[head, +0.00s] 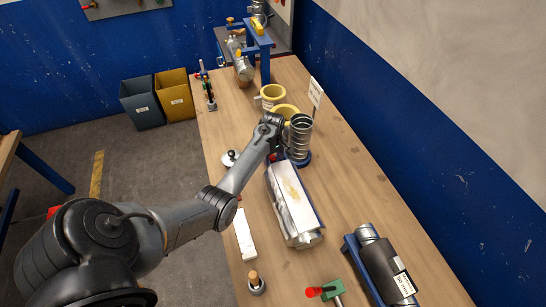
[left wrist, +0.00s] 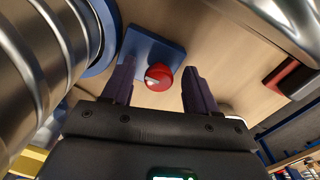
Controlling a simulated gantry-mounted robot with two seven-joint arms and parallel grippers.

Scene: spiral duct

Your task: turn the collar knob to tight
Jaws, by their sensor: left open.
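The red collar knob (left wrist: 158,78) sits on a blue plate (left wrist: 150,48) and has a white mark on its face. My left gripper (left wrist: 158,88) is open, with its two dark fingers on either side of the knob in the left wrist view. I cannot tell whether the fingers touch it. The upright spiral duct (head: 300,138) stands in a blue base on the bench; it also fills the left of the left wrist view (left wrist: 35,60). In the head view my left wrist reaches the duct's left side and hides most of the knob. My right gripper is not in view.
A silver duct piece with a pale label (head: 292,200) lies in front of the upright duct. A dark-wrapped duct (head: 385,268) and a green-and-red clamp (head: 328,291) are near the front. The bench's right strip is mostly clear.

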